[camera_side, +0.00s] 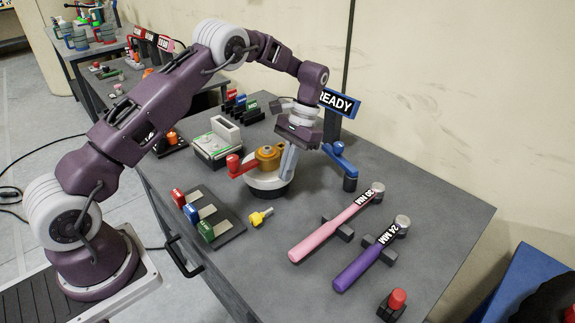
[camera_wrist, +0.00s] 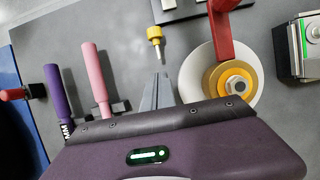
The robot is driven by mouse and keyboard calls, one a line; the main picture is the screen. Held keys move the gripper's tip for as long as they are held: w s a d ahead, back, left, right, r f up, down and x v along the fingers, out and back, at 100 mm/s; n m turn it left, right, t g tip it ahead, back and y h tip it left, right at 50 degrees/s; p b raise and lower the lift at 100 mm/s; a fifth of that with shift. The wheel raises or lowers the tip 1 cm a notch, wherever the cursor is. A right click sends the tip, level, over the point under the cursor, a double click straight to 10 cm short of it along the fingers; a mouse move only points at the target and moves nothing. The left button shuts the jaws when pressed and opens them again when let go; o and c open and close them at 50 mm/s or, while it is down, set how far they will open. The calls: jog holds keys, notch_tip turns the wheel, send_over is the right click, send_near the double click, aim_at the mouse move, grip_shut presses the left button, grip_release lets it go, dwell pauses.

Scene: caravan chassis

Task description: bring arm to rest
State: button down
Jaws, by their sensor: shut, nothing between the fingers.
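My gripper (camera_side: 288,160) is shut and empty. In the side view it points down over the grey table (camera_side: 440,195), close beside a round white fixture (camera_side: 268,183) with an orange-gold hub (camera_side: 268,157) and a red handle (camera_side: 234,164). I cannot tell whether the fingers touch the fixture. In the wrist view the shut fingers (camera_wrist: 158,90) show at the middle, left of the fixture's white disc (camera_wrist: 196,75). A blue-handled tool (camera_side: 340,158) stands just right of my gripper in the side view.
A yellow key-like piece (camera_side: 261,216) lies in front of the fixture. Red, blue and green blocks (camera_side: 206,231) sit on a plate. A "READY" sign (camera_side: 340,103) stands behind.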

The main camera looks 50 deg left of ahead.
jog(key=shift+w+r, duration=0.25)
jog(key=shift+r, duration=0.4)
jog(key=s+d+r+t, duration=0.2)
jog(key=s+r, duration=0.2)
jog(key=r, duration=0.5)
jog(key=s+d+r+t, duration=0.2)
jog(key=s+r, duration=0.3)
jog(key=r, duration=0.5)
jog(key=s+d+r+t, duration=0.1)
jog(key=s+t, duration=0.2)
jog(key=s, duration=0.7)
jog(key=s+d+t, duration=0.2)
jog(key=s, duration=0.8)
jog(key=shift+s+d+r+t, duration=0.25)
jog(key=shift+s+r+t, duration=0.15)
